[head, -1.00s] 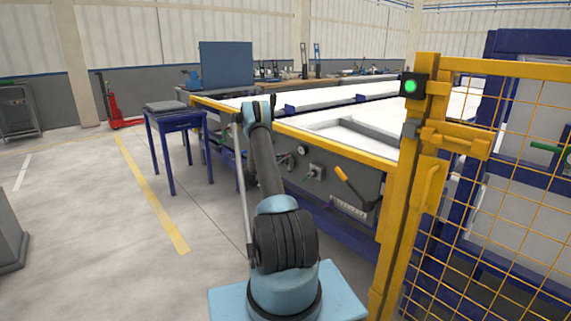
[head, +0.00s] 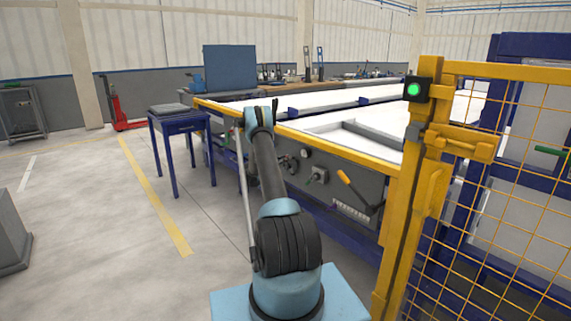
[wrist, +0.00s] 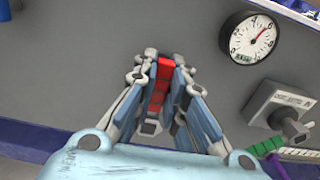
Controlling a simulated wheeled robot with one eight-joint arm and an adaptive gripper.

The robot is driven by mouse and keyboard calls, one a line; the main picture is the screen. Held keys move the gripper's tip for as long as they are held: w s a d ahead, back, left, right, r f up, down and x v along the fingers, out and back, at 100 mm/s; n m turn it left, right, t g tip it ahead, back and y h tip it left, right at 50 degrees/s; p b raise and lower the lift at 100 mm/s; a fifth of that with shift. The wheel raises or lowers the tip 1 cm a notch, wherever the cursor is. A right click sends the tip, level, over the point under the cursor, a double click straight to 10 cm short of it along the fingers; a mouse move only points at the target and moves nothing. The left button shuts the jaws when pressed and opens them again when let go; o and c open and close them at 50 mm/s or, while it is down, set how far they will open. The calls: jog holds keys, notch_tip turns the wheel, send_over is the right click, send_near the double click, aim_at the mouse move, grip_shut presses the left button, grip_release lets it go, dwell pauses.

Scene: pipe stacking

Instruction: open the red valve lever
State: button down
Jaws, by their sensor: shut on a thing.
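The red valve lever (wrist: 159,84) shows in the wrist view, mounted on the grey panel (wrist: 75,65). My gripper (wrist: 160,66) is shut on it, one finger on each side. The lever points roughly up and down in the picture, with a grey metal end below the red part. In the head view the lever and my fingers are hidden behind my arm.
A white round gauge (wrist: 252,38) and a grey fitting (wrist: 278,108) are on the panel to the right. In the head view a yellow mesh gate (head: 410,190) stands close on the right. A blue table (head: 180,121) stands left; the floor there is open.

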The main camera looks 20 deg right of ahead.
jog(key=shift+a+f, duration=0.15)
jog(key=c, duration=1.6)
grip_release()
jog(key=v, duration=1.1)
jog(key=shift+a, duration=0.4)
jog(key=shift+s, duration=0.1)
